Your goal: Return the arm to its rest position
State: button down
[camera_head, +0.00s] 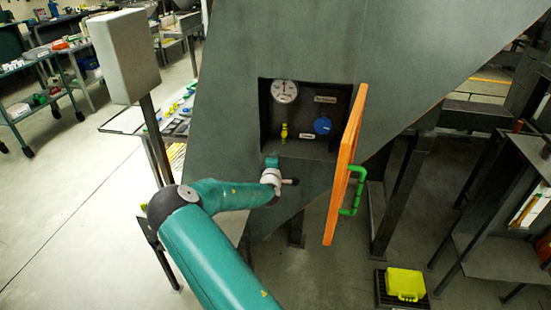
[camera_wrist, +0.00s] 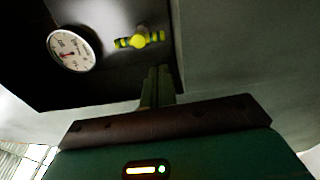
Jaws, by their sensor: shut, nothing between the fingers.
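My teal arm (camera_head: 225,194) reaches from the bottom of the head view toward a recess (camera_head: 330,150) in a grey sloped machine panel. My gripper (camera_wrist: 157,72) shows in the wrist view with its fingers together and nothing between them. In the head view the end of my arm is just below the recess's lower edge; the fingers are too small there to make out. A yellow-green valve (camera_head: 284,131) and a white dial gauge (camera_head: 284,91) are in the recess. The wrist view shows the gauge (camera_wrist: 72,49) and the valve (camera_wrist: 138,41) beyond the fingertips, apart from them.
An orange door (camera_head: 346,165) with a green handle (camera_head: 356,190) stands open at the recess's right side. A blue knob (camera_head: 322,125) is inside the recess. A grey box on a post (camera_head: 125,55) stands left of my arm. A yellow case (camera_head: 405,283) lies low at right.

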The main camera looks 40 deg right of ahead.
dwell(0.4)
jog(key=s+a+r+m+g+y, duration=0.1)
jog(key=s+a+r+m+y, duration=0.3)
jog(key=a, duration=0.6)
jog(key=s+a+r+m+g+y, duration=0.2)
jog(key=s+a+r+m+y, duration=0.3)
jog(key=a, duration=0.6)
jog(key=s+a+r+m+g+y, duration=0.1)
jog(key=s+a+r+y, duration=0.15)
jog(key=a+r, duration=0.55)
jog(key=s+a+r+g+y, duration=0.1)
jog(key=s+a+r, duration=0.1)
jog(key=s+a, duration=0.6)
jog(key=s+a+r+n+g+y, duration=0.1)
jog(key=s+a, duration=0.6)
jog(key=s, duration=0.7)
jog(key=shift+a+r, duration=0.35)
jog(key=shift+r, duration=0.5)
jog(key=shift+d, duration=0.2)
